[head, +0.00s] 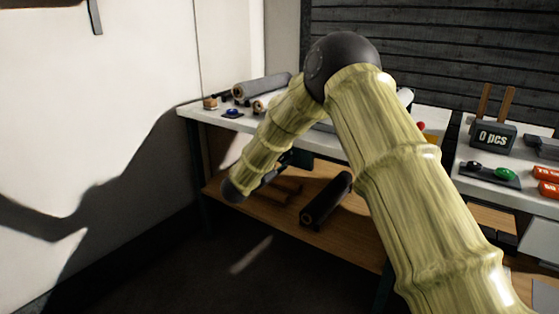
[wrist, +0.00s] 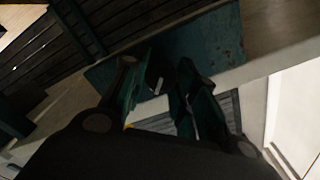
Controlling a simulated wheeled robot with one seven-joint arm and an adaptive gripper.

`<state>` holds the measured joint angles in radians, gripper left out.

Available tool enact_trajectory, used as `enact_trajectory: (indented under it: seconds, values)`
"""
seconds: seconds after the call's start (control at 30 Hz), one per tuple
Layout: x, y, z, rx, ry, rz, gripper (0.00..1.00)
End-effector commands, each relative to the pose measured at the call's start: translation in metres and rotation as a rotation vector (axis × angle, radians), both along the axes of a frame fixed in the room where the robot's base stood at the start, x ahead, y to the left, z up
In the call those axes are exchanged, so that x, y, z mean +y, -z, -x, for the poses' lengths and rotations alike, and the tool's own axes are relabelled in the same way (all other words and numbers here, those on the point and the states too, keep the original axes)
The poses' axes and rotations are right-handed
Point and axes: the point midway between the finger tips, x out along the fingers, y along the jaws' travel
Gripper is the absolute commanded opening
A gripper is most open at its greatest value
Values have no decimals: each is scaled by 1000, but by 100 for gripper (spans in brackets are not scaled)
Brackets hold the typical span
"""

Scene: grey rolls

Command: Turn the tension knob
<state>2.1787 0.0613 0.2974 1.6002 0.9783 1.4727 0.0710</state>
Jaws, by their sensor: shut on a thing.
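The tension knob (wrist: 159,76) shows in the wrist view as a small dark round shape with a pale mark, in front of a teal panel (wrist: 218,42). My gripper (wrist: 166,72) has one finger on each side of it and is shut on it. The fingers and shadow hide much of the knob, so its exact angle is hard to tell. In the head view my gripper (head: 287,164) is small and dark, just below the front edge of the white worktop (head: 213,116). The knob is not clear there.
Grey rolls (head: 262,87) lie on the worktop. A dark roll (head: 326,200) lies on the wooden lower shelf (head: 352,240). A blue button (head: 232,112) is at the left end. At right, a table holds a "0 pcs" display (head: 492,137) and a green button (head: 505,174).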

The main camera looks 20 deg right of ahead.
Motion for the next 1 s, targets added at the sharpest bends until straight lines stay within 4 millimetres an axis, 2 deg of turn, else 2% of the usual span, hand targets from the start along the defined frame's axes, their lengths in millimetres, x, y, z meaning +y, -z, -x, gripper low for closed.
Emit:
enact_trajectory:
  seconds: [0.67,0.7,0.77,0.8,1.0]
  values:
    - [-1,3,2,-46,3,-39,5]
    - [-1,3,2,-46,3,-39,36]
    - [-1,3,1,-46,3,-39,47]
    - [0,3,1,-47,2,-39,50]
    - [1,2,0,-48,0,-39,50]
